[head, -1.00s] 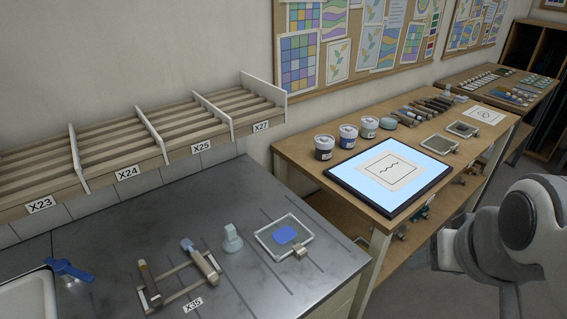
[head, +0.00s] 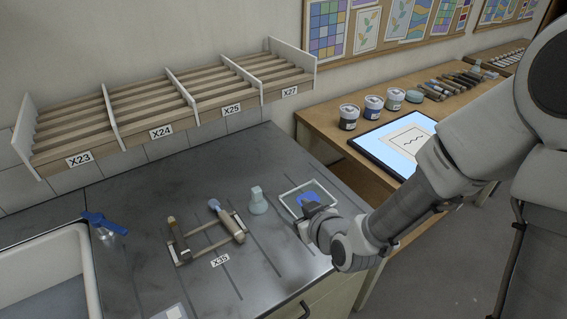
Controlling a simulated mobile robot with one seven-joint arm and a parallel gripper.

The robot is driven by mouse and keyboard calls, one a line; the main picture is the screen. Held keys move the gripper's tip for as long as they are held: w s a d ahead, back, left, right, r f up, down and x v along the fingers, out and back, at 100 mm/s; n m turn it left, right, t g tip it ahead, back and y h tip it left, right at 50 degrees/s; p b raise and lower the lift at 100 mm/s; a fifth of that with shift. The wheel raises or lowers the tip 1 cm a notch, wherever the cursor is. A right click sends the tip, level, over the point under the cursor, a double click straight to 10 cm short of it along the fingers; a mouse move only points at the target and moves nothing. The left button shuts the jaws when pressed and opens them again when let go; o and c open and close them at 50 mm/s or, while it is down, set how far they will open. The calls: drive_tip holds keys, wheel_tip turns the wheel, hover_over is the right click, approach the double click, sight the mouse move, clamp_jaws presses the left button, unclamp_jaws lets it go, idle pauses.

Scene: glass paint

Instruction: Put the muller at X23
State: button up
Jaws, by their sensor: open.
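The muller, which I take to be the pale blue-green glass piece with a knob top (head: 258,202), stands upright on the dark counter (head: 150,215). X23 is the leftmost compartment of the slatted wooden rack along the wall, with its label (head: 79,159) on the front edge; no object shows in it. My gripper (head: 304,232) is over the near edge of the glass slab (head: 290,200), right of the muller and apart from it. It is open, and nothing shows held in it; its fingers are small and partly hidden by the wrist.
Blue paint (head: 308,199) lies on the slab. A holder marked X35 (head: 220,260) carries two handled tools left of the muller. A blue-topped spray bottle (head: 105,225) stands beside the sink (head: 45,265). Upright dividers separate the rack compartments. Lidded jars and a light panel (head: 400,150) occupy the wooden bench.

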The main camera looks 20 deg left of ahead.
drive_tip(key=s+a+y, duration=0.2)
drive_tip(key=a, duration=0.1)
approach(253, 188)
drive_tip(key=x, duration=0.2)
drive_tip(key=f+x, duration=0.1)
drive_tip(key=x, duration=0.4)
drive_tip(key=shift+d+f+b, duration=0.15)
drive_tip(key=shift+f+b, duration=0.05)
drive_tip(key=shift+b, duration=0.15)
drive_tip(key=shift+w+p+x, duration=0.25)
drive_tip(key=shift+p+x, duration=0.2)
drive_tip(key=shift+x, duration=2.25)
drive_tip(key=shift+d+r, duration=0.15)
drive_tip(key=shift+t, duration=0.3)
clamp_jaws()
